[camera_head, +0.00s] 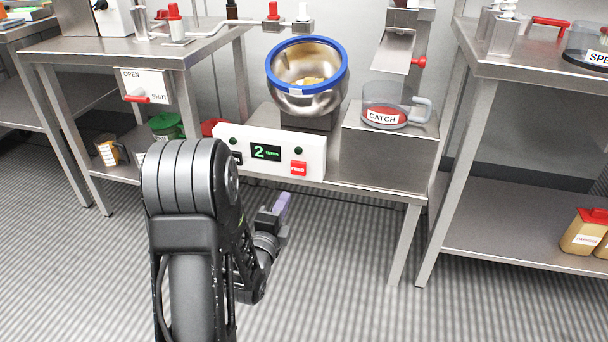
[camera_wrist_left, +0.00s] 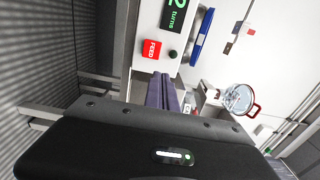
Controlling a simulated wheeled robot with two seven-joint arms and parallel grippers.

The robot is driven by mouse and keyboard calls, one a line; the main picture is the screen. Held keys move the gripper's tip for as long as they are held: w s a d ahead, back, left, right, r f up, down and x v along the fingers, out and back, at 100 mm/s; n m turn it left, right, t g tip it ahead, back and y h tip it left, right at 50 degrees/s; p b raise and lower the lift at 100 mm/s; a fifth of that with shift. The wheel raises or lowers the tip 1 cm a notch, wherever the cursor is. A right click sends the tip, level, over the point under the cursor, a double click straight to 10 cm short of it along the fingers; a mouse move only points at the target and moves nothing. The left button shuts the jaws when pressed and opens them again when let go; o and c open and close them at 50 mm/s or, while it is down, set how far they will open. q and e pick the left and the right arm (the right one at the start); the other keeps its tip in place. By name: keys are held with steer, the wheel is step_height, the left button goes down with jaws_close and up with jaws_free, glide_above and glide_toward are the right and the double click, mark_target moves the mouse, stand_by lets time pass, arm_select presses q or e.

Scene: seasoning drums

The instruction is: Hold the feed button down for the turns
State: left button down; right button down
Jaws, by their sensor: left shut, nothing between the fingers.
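The red feed button (camera_head: 298,168) sits on the white front panel (camera_head: 222,134) of the drum stand, right of a dark display (camera_head: 265,152) reading a green 2. In the left wrist view the button (camera_wrist_left: 151,48) reads FEED, with the display (camera_wrist_left: 172,15) beside it reading "2 turns". My left gripper (camera_head: 284,203) is shut and empty, below and in front of the button. In the wrist view its purple fingers (camera_wrist_left: 162,92) lie together, with a visible gap to the button. The steel drum (camera_head: 293,96) with a blue rim holds some yellowish food. My right gripper is not in view.
A clear bowl labelled CATCH (camera_head: 383,116) with red inside stands on a steel block (camera_head: 388,155) right of the drum. A box marked OPEN and SHUT (camera_head: 148,84) has a red lever. Steel tables stand left and right (camera_head: 530,215). The floor before the panel looks clear.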

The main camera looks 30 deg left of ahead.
arm_select(q)
steer(key=p, duration=0.2)
glide_toward(303, 161)
steer(key=b+x, duration=0.2)
steer(key=x, duration=0.2)
steer(key=shift+w+f+b, duration=0.1)
steer(key=shift+f+b, duration=0.05)
steer(key=shift+b, duration=0.2)
steer(key=shift+w+a, duration=0.2)
steer(key=shift+w, duration=0.45)
